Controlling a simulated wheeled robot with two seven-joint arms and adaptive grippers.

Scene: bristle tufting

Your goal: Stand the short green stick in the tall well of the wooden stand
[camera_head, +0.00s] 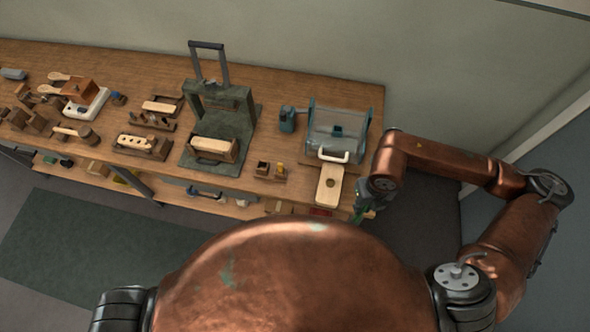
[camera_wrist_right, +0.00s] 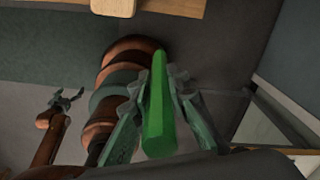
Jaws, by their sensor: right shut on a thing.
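My right gripper (camera_head: 362,207) is just off the table's front right corner, beside the pale board. In the right wrist view, its two fingers (camera_wrist_right: 160,84) are shut on the green stick (camera_wrist_right: 157,115), one on each side of it. The stick points away from the wrist, clear of any surface. A small wooden stand (camera_head: 268,174) near the table's front edge appears to be the task's stand; a yellow piece shows at its right part. Its wells are too small to tell apart. My left gripper (camera_wrist_right: 66,100) shows in the right wrist view with fingers spread and empty.
A pale board with a hole (camera_head: 329,186) lies right of the stand, before a clear-sided box (camera_head: 338,130) with a white handle. A dark green press (camera_head: 221,105) stands to the left. Several wooden blocks and tools fill the table's left. A lower shelf holds other items.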

